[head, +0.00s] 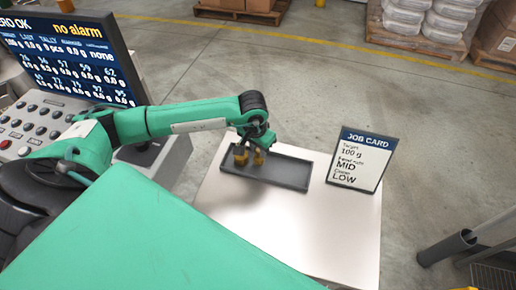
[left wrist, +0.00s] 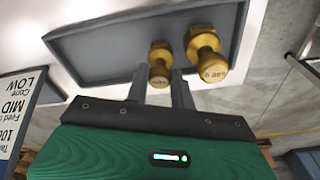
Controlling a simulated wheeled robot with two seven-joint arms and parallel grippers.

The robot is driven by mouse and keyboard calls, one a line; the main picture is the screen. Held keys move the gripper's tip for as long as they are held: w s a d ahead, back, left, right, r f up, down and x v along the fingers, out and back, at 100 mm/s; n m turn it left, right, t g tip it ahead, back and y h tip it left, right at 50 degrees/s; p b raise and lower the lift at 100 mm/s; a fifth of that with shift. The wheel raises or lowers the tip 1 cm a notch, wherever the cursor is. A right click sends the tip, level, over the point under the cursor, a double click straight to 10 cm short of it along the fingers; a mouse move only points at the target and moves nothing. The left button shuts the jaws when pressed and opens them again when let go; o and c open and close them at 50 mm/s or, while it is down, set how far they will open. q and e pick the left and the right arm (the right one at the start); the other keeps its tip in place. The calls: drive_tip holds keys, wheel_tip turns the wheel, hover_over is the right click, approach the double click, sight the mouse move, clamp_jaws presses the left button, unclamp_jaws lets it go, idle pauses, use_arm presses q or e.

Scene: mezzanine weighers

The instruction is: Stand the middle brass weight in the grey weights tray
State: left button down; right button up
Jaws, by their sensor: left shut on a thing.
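The grey weights tray (head: 285,172) lies on the pale table; it also shows in the left wrist view (left wrist: 105,48). My left gripper (head: 258,148) is at the tray's left part, its fingers (left wrist: 159,80) on either side of a brass weight (left wrist: 160,52). The held weight also shows in the head view (head: 259,158). It is over or in the tray; I cannot tell whether its base touches the floor. A larger brass weight (left wrist: 204,42) is close beside it at the tray's end, and shows left of it in the head view (head: 240,156). My right gripper is out of view.
A job card (head: 361,160) stands on the table (head: 330,225) right of the tray. The tray's right part is empty. A control console with a screen (head: 70,55) stands at the left. Pallets with boxes and white packs (head: 405,18) stand at the back.

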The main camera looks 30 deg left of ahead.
sight(256, 161)
use_arm(q)
drive_tip(key=shift+f, duration=0.85)
drive_tip(key=c, duration=1.5)
unclamp_jaws()
drive_tip(key=shift+r, duration=0.1)
drive_tip(key=shift+r, duration=0.15)
drive_tip(key=shift+s+a+r+b, duration=0.2)
drive_tip(key=shift+r+b, duration=0.5)
drive_tip(key=shift+r, duration=1.25)
drive_tip(key=shift+s+d+r+b, duration=0.2)
drive_tip(key=shift+r+b, duration=0.5)
drive_tip(key=shift+r, duration=1.3)
drive_tip(key=shift+s+a+r+b, duration=0.1)
drive_tip(key=shift+s+r+b, duration=0.4)
drive_tip(key=shift+r, duration=1.45)
drive_tip(key=shift+w+f, duration=0.1)
drive_tip(key=shift+w, duration=0.05)
